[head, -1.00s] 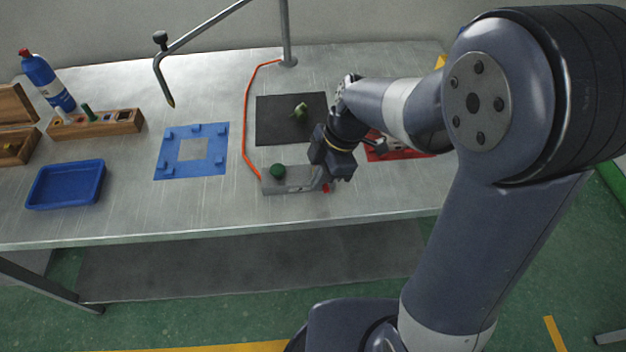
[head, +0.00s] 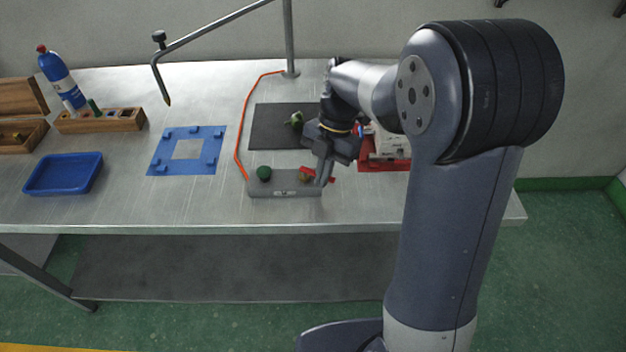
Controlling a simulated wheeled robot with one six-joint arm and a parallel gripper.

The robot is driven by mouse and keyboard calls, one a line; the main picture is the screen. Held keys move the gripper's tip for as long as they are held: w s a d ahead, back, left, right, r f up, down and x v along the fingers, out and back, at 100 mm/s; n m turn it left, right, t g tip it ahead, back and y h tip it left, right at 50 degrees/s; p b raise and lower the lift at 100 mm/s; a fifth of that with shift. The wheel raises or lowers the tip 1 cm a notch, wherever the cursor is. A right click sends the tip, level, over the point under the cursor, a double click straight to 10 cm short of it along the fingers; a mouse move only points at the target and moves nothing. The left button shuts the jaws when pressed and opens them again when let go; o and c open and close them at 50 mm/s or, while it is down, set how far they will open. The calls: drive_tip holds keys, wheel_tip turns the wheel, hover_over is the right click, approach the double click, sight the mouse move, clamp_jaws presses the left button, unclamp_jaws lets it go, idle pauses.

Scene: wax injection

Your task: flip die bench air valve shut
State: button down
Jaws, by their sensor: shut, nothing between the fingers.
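The air valve is a grey block (head: 284,189) near the front edge of the bench, with a round green knob (head: 264,173) on its left part. A small brass fitting and a red lever (head: 307,171) are at its right part. My gripper (head: 322,181) points down at the right end of the block, shut and empty, with its fingertips right by the red lever. The fingers cover part of the lever, and red shows on both sides of them. I cannot tell whether they touch it.
An orange hose (head: 238,150) runs from the block's left end to a stand post (head: 289,40). A black mat (head: 266,128) with a small green item lies behind. A red tray (head: 385,166) is right of the gripper. A blue frame (head: 158,158) and blue tray (head: 90,183) are left.

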drive_tip(key=shift+w+d, duration=0.25)
drive_tip(key=shift+w, duration=0.1)
drive_tip(key=shift+a, duration=0.1)
drive_tip(key=shift+w+a, duration=0.25)
drive_tip(key=shift+a, duration=0.45)
